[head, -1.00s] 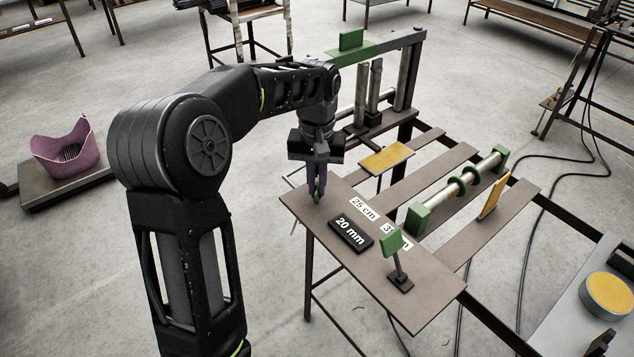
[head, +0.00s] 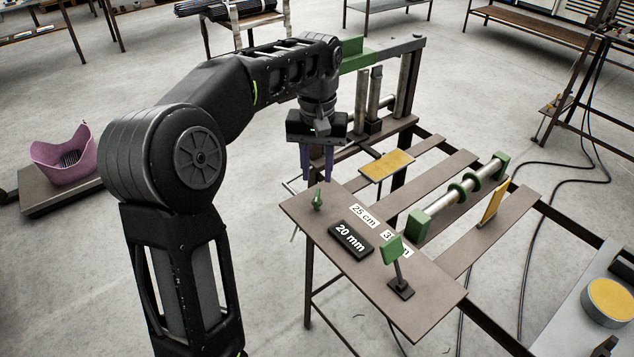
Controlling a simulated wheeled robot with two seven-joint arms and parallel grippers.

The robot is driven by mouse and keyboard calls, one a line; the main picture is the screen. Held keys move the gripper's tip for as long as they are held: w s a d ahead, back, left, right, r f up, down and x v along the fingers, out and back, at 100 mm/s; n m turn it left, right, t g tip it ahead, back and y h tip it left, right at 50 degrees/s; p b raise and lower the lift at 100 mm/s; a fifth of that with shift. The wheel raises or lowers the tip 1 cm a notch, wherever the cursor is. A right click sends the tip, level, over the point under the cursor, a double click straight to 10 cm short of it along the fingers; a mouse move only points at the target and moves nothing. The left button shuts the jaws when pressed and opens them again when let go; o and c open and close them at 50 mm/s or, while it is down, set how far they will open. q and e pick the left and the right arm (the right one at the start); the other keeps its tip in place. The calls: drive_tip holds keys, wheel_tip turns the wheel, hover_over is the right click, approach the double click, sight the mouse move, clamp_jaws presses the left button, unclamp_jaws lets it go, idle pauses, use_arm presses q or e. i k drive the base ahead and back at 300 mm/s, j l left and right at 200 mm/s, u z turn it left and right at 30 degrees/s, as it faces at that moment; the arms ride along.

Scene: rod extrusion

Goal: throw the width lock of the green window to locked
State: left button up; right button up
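A small green lever (head: 317,199) stands up from the near left part of the brown plate (head: 365,292). A larger green paddle (head: 391,250) stands tilted on a black base at the plate's near right. I cannot tell by marking which of these is the width lock. Green blocks and rings sit on a silver rod (head: 451,199) behind the plate. My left gripper (head: 317,178) points down just above the small green lever, its purple fingers spread on either side and empty. My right gripper is not in view.
Yellow pads (head: 387,164) and an upright frame with a green top (head: 356,60) stand behind. A purple tub (head: 65,155) is at left.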

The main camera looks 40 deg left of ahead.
sight(394, 248)
drive_tip(key=k, duration=1)
